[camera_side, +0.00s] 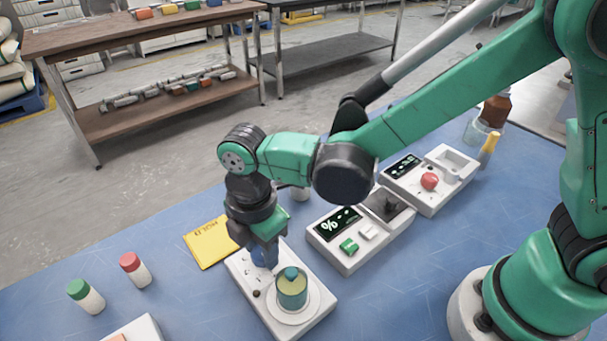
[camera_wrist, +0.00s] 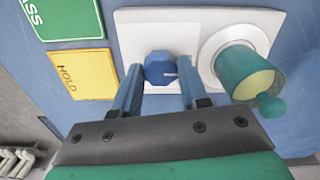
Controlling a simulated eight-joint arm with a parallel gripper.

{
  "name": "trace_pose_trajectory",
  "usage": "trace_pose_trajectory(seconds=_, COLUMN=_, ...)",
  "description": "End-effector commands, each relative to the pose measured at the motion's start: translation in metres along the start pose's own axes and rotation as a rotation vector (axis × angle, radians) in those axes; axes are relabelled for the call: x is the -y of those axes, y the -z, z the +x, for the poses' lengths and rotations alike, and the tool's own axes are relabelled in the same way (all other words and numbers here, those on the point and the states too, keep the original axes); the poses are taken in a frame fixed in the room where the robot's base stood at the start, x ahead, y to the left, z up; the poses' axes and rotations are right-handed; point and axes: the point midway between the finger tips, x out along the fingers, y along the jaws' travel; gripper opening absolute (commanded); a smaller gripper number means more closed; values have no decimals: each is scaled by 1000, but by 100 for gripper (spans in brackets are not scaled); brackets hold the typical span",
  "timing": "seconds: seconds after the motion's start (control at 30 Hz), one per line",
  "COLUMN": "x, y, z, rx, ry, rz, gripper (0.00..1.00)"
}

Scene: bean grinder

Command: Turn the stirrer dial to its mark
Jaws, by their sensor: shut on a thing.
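The stirrer (camera_side: 316,318) is a white base on the blue table. Its blue dial (camera_wrist: 160,68) sits beside a round white plate (camera_wrist: 209,55) and carries a short pale line on its right side in the wrist view. My gripper (camera_wrist: 159,75) points down over the dial, one finger on each side, shut on it. In the side view my gripper (camera_side: 264,240) partly covers the dial (camera_side: 265,258). A teal beaker (camera_side: 292,292) with yellowish contents stands on the plate, right next to my gripper. I cannot make out the dial's mark on the base.
A yellow HOLD card (camera_side: 208,243) lies left of the stirrer; a green card (camera_wrist: 65,15) shows in the wrist view. Red-capped (camera_side: 134,268) and green-capped (camera_side: 85,295) bottles stand at left. A device with a percent display (camera_side: 345,240) is at right.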

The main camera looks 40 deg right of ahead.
Motion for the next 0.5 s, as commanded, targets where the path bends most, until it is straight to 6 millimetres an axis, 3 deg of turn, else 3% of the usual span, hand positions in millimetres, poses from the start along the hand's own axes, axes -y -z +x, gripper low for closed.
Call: trace_pose_trajectory(seconds=0.5, x=0, y=0, z=0, rx=1, ry=2, rz=372, gripper=0)
